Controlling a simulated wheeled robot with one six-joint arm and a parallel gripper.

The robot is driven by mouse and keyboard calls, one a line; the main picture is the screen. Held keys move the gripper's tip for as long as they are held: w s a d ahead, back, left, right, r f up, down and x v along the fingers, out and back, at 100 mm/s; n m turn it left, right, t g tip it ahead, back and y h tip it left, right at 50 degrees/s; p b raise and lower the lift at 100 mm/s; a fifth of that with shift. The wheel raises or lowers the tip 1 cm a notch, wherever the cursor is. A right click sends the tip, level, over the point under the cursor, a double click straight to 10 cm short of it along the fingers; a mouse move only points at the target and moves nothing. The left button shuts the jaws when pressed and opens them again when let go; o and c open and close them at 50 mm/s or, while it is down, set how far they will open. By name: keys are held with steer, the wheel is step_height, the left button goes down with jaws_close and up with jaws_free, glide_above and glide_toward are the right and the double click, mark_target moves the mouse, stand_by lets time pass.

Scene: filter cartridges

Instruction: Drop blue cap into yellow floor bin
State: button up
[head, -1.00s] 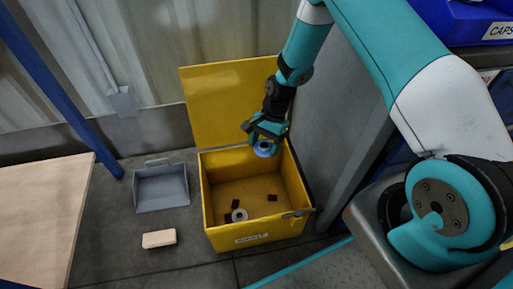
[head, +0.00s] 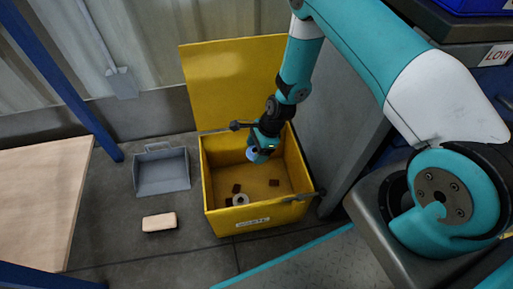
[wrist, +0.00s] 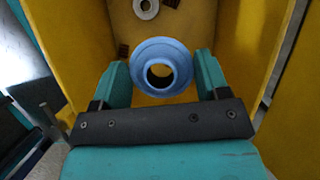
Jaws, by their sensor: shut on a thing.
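The blue cap (wrist: 148,52) is a flanged ring with a round hole. My gripper (wrist: 160,80) is shut on it, one teal finger on each side. In the head view my gripper (head: 262,150) points down inside the upper part of the yellow floor bin (head: 229,222), and the cap (head: 253,154) shows below the fingers, above the bin floor. The bin's lid (head: 230,80) stands open at the back. In the wrist view the bin's yellow wall (wrist: 235,50) is close to the right finger.
A pale ring (head: 240,199) and several dark bits lie on the bin floor. A grey dustpan (head: 161,172) and a tan block (head: 159,222) lie on the ground to the left. A grey cabinet side (head: 340,120) stands close on the right.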

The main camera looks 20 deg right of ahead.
steer(key=shift+f, duration=0.2)
steer(key=o, duration=1)
steer(key=p+v, duration=0.6)
steer(key=v, duration=1.1)
steer(key=shift+d+r, duration=0.1)
steer(key=shift+r, duration=0.05)
